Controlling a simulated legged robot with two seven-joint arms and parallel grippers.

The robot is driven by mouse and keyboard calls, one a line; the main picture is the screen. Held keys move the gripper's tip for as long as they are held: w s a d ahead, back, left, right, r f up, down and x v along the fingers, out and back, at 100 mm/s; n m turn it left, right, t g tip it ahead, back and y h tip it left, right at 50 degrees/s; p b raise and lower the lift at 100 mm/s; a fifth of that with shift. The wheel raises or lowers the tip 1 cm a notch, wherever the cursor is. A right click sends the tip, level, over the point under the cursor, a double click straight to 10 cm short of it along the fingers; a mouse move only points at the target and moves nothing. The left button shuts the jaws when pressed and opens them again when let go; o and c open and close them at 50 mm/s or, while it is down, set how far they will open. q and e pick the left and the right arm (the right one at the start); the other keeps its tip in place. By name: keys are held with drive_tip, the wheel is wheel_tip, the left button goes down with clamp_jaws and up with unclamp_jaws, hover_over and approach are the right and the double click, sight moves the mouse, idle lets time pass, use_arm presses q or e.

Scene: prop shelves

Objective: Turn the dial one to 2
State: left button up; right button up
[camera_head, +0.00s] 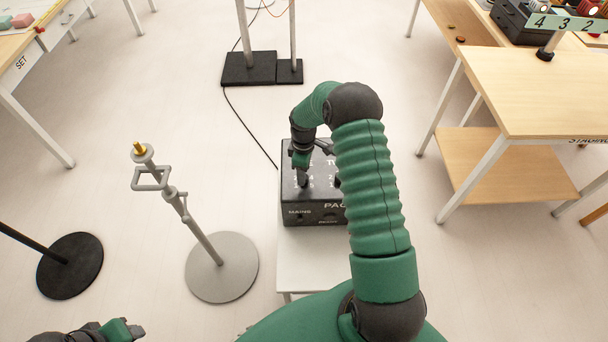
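A black control box (293,208) with white lettering, including "MAINS" and "PAC…", sits on a small white stand (305,264) in the middle of the view. My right arm arches over the box from the lower right and hides its right part. My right gripper (303,182) points down at the left part of the box's top, among the white markings. The dial there cannot be told apart from the dark fingers, and its setting is hidden. My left gripper (128,330) is at the bottom left edge, away from the box and partly cut off.
A grey stand with a round base (222,268) is left of the box. A black round base (70,263) is farther left. Wooden tables stand at the right (530,90) and upper left (15,45). Black plates with poles (248,69) and a cable lie behind.

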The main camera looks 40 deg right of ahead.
wheel_tip(320, 180, up, 14)
drive_tip(key=shift+d+r, duration=0.15)
drive_tip(key=shift+r, duration=0.05)
wheel_tip(320, 180, down, 16)
drive_tip(key=m+p, duration=0.2)
drive_tip(key=m, duration=0.6)
drive_tip(key=m+p, duration=0.2)
drive_tip(key=m, duration=0.6)
drive_tip(key=shift+s+f+m, duration=0.1)
drive_tip(key=shift+f+m, duration=0.1)
drive_tip(key=shift+m, duration=0.2)
drive_tip(key=shift+c, duration=0.3)
clamp_jaws()
